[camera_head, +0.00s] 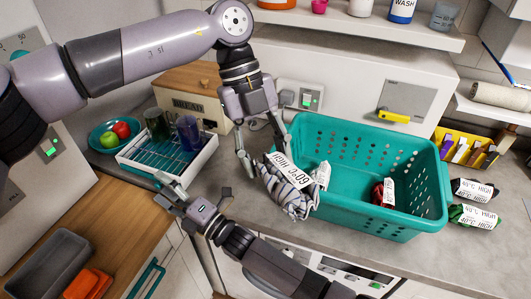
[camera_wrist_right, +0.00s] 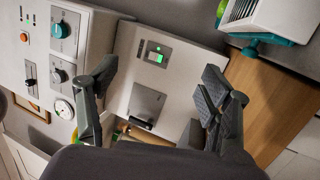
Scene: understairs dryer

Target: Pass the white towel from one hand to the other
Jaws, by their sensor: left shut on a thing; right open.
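The towel (camera_head: 284,198) is a bundled cloth, white with dark grey stripes, bearing a white printed label. It is in the head view against the left front corner of the teal basket. My left gripper (camera_head: 263,152) comes down from above and is shut on the towel's upper end; the exact finger contact is partly hidden by the label. My right gripper (camera_head: 192,192) is open and empty, left of the towel and apart from it, near the counter's front edge. Its spread fingers also show in the right wrist view (camera_wrist_right: 155,96), with nothing between them.
The teal basket (camera_head: 345,214) holds small labelled bundles. A white dish rack (camera_head: 148,174) with cups, a bread box (camera_head: 185,84) and a fruit bowl (camera_head: 97,143) stand left. Labelled rolls (camera_head: 474,216) and a yellow tray (camera_head: 462,153) lie right. A shelf (camera_head: 360,27) overhangs the back.

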